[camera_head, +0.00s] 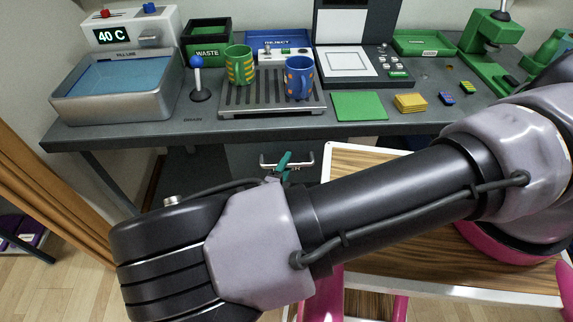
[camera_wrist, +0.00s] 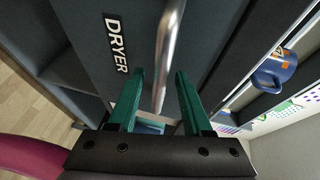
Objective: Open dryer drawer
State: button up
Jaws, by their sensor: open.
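The dark grey dryer drawer front (camera_wrist: 90,20) carries a white-on-black DRYER label (camera_wrist: 116,43) in the wrist view. Its silver bar handle (camera_wrist: 168,45) runs between the two teal fingers of my gripper (camera_wrist: 159,76). My gripper is open, with a finger on either side of the bar; whether either touches it I cannot tell. In the head view the handle (camera_head: 303,161) shows below the table's front edge, with my gripper's teal fingers (camera_head: 283,163) at it. The drawer front (camera_head: 242,157) looks shut, and my arm hides its lower part.
The grey worktable (camera_head: 200,129) above holds a water bath (camera_head: 115,107), a slatted tray (camera_head: 235,112) with a green mug (camera_head: 239,66) and a blue mug (camera_head: 298,79), and a flat press (camera_head: 345,72). A wood-topped surface (camera_head: 345,160) stands right of the drawer, close to my arm.

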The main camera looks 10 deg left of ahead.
jog(key=shift+w, duration=0.15)
grip_shut()
jog(key=shift+f, duration=0.1)
dwell(1.4)
